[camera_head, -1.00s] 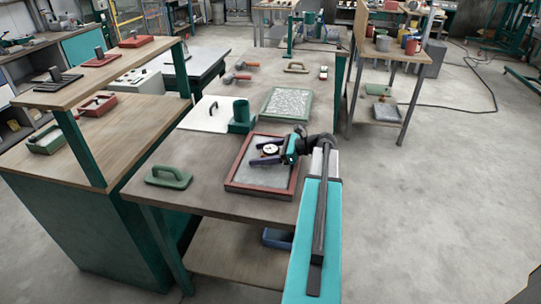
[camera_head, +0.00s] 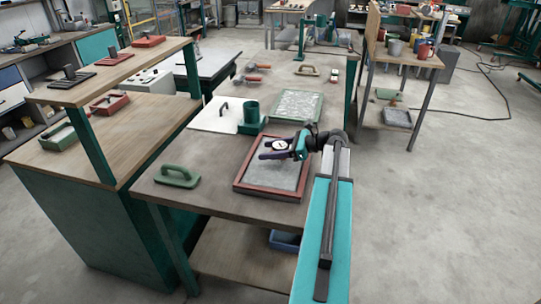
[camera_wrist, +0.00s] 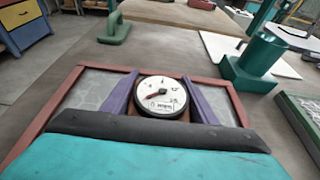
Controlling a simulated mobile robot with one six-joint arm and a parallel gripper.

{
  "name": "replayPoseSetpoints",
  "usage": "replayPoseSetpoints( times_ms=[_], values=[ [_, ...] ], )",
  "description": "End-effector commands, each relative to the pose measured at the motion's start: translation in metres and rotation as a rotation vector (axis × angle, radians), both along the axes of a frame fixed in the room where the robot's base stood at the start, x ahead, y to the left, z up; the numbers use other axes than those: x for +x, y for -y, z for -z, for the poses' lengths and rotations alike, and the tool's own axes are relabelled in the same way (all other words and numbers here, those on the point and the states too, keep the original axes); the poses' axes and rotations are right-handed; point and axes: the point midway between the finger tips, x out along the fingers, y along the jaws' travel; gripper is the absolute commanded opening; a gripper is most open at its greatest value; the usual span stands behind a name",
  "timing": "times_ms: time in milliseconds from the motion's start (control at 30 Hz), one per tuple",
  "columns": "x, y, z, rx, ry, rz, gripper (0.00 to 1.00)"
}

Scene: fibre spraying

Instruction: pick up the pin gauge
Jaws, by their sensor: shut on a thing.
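The pin gauge (camera_wrist: 161,96) has a round white dial with a black rim and a red needle. In the wrist view it sits between the two purple fingers of my gripper (camera_wrist: 152,92). My gripper is shut on it. In the head view the gauge (camera_head: 280,145) shows as a small pale disc at my gripper (camera_head: 272,149), over the red-framed tray (camera_head: 243,187). The gauge and fingers look raised above the tray's grey surface. The underside of the gauge is hidden.
A green-framed tray (camera_head: 298,104) and a green cup on a stand (camera_head: 251,113) are behind my gripper. A green-handled float (camera_head: 177,176) lies at the table's left front. Red-handled tools (camera_head: 252,78) lie farther back. The bench with shelf (camera_head: 110,75) stands at left.

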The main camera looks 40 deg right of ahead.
Motion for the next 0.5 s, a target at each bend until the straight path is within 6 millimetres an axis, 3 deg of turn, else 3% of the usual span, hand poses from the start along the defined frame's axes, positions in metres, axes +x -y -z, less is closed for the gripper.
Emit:
replayPoseSetpoints(
  times_ms=[133,500],
  values=[
    [-0.005,0.003,-0.011,-0.001,0.002,0.002,0.20],
    [-0.069,0.045,-0.017,-0.001,0.002,0.004,0.20]
  ],
)
